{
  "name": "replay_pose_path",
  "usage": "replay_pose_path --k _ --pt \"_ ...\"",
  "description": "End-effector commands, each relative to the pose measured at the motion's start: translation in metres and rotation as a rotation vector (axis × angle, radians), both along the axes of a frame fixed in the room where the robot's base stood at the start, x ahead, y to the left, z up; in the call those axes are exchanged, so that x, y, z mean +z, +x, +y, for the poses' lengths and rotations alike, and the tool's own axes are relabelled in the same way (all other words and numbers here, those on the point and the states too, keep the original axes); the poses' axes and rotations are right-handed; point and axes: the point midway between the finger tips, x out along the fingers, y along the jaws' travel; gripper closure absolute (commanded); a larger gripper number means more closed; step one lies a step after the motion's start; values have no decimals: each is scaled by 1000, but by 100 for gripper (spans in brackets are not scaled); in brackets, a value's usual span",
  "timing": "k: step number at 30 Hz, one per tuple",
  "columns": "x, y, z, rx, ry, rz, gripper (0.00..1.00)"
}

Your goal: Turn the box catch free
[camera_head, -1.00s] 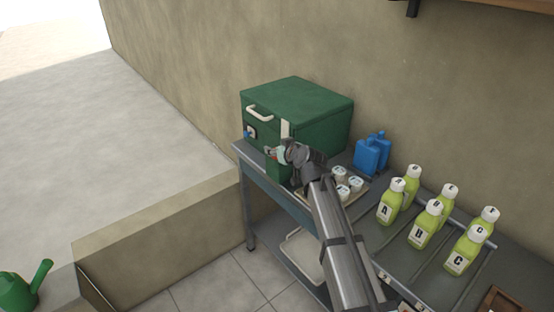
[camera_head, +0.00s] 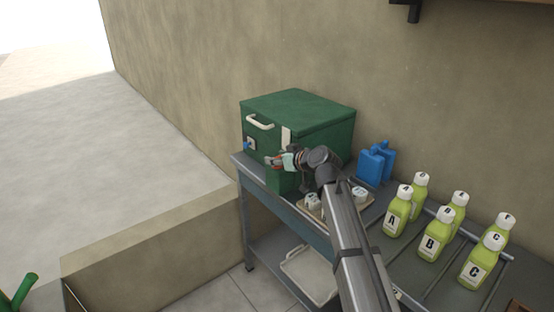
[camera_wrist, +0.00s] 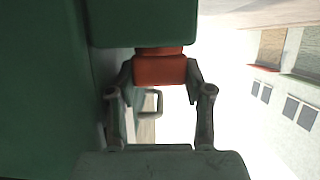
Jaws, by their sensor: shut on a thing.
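The green box (camera_head: 318,108) stands on the metal table against the wall, its lid down. A white strip (camera_head: 286,136) runs down its front near the corner. The red catch (camera_head: 271,161) is low on the front, below the strip. In the wrist view the red catch (camera_wrist: 160,70) sits between the two fingers, beside the green box wall (camera_wrist: 40,90). My gripper (camera_wrist: 160,76) is shut on it. In the head view my gripper (camera_head: 279,161) and wrist partly hide the catch, so its exact angle cannot be told.
A pale handle (camera_head: 260,122) and a blue knob (camera_head: 248,145) are on the box front. Blue containers (camera_head: 374,163) stand right of the box. Small white-lidded jars (camera_head: 313,200) sit on a tray beneath my arm. Several lettered green bottles (camera_head: 435,232) fill the table's right side.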

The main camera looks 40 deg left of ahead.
Motion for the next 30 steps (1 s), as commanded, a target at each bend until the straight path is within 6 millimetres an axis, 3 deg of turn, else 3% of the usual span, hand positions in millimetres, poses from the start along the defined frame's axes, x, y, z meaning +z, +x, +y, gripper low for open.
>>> replay_pose_path --k 6,7,9,30 --pt "4 1 4 12 2 16 84" --pt "4 1 4 12 2 16 39" --pt "4 1 4 12 2 16 23" --pt "8 1 3 -52 0 20 23"
